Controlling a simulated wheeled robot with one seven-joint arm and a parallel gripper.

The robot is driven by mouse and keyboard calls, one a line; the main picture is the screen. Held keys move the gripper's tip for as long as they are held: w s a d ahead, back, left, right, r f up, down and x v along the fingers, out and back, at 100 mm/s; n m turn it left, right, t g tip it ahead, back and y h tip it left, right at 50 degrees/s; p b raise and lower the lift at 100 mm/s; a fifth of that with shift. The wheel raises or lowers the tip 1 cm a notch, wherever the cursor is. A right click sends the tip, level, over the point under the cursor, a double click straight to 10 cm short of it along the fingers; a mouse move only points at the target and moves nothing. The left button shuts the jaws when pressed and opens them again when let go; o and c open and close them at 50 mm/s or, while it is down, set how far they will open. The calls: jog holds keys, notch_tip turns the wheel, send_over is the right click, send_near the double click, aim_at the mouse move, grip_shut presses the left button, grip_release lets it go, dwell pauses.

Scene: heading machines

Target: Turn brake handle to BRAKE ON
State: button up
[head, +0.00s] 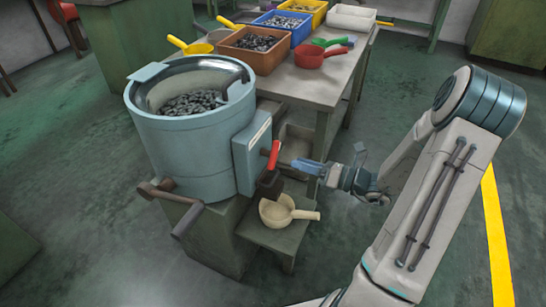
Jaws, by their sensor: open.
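The brake handle appears to be the red grip (274,154) on a dark lever, standing nearly upright at the front of the blue-grey box (246,157) on the side of the round bowl machine (188,145). A pale label plate is on the box, but its text is too small to read. My gripper (299,166) comes in from the right, roughly level, with its fingers pointing left at the lever. It is open and appears empty, a short way right of the red grip. I cannot tell whether it touches the lever.
A beige scoop (284,212) sits on a small stand below my gripper. A brown crank handle (168,202) sticks out at the machine's lower left. Behind, a table (333,86) holds an orange bin (254,49), other bins and a red scoop (320,57).

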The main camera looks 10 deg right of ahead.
aim_at(277, 156)
jog(key=b+x, duration=0.1)
jog(key=x, duration=0.8)
jog(key=shift+a, duration=0.1)
grip_shut()
